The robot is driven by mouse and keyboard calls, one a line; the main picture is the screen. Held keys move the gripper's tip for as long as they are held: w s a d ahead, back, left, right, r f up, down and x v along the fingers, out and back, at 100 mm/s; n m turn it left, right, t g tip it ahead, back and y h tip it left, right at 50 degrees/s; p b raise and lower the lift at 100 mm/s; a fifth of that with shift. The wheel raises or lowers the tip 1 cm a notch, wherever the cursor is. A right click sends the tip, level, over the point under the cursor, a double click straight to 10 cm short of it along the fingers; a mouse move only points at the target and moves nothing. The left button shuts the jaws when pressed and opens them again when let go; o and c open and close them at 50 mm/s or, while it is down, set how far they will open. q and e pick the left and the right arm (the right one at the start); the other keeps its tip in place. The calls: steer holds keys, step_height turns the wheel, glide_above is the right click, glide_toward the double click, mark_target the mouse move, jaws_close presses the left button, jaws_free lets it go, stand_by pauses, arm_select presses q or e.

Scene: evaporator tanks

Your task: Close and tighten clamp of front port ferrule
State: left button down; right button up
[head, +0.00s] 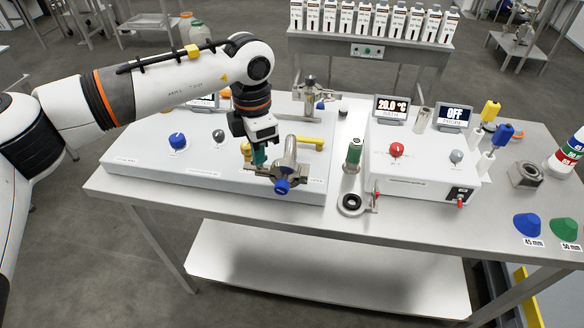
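The front port (290,152) is a metal fitting on the white panel near its front right edge. A metal clamp (268,174) sits around its lower part, with a blue knob (282,187) facing the front. I cannot tell whether the clamp's halves meet. My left gripper (257,158) comes down from above, just left of the port and above the clamp's left side. Its fingertips are small and partly hidden, so their opening and any contact with the clamp are unclear. My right gripper is not in view.
A green-topped cylinder (353,155) and a black ring with a clamp (352,204) stand right of the panel. A control box (420,170) with two displays is farther right. A second port (309,95) stands behind. The table's front edge (250,206) is close below the clamp.

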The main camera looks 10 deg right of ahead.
arm_select(q)
steer(key=shift+m, duration=0.8)
steer(key=shift+m+b, duration=0.45)
steer(key=shift+m, duration=0.25)
steer(key=c, duration=1.6)
jaws_free()
steer(key=shift+o, duration=0.2)
steer(key=shift+r, duration=0.1)
step_height(320, 180, up, 12)
steer(key=b, duration=0.1)
steer(key=shift+b, duration=0.35)
